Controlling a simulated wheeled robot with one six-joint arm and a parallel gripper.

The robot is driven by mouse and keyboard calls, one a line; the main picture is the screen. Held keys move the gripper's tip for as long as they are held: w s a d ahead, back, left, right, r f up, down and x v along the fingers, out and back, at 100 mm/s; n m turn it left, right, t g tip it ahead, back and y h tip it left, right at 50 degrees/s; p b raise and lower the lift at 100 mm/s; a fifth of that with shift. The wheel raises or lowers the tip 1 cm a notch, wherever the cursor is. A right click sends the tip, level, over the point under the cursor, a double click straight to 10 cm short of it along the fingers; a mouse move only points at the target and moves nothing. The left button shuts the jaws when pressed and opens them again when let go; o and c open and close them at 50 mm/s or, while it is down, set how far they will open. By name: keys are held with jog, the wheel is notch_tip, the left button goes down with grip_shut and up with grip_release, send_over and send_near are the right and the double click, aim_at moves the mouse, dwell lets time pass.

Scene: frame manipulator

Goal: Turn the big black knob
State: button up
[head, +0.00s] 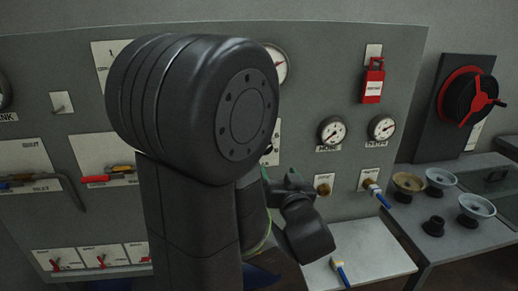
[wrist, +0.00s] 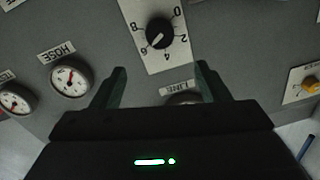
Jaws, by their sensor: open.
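A black knob (wrist: 159,33) with a white pointer sits on a white dial plate numbered 0 to 8 in the wrist view, where the panel appears upside down. The pointer is near the 6. In the head view my arm hides most of this plate; only its right edge (head: 275,135) shows. My gripper (wrist: 160,72) is open and empty. Its two dark fingers stand apart, with the knob beyond their tips and roughly centred between them. It also shows in the head view (head: 288,184), in front of the panel.
Gauges marked HOSE (wrist: 70,78) and another (head: 382,127) are beside the dial. A red lockout tag (head: 373,82) hangs above. A black reel with a red handle (head: 470,97) is at far right. Bowl-like parts (head: 440,178) stand on the right table.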

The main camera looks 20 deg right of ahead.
jog(key=w+d+p, duration=0.2)
jog(key=w+p, duration=0.1)
jog(key=w, duration=1)
jog(key=shift+d, duration=0.2)
jog(key=c, duration=1)
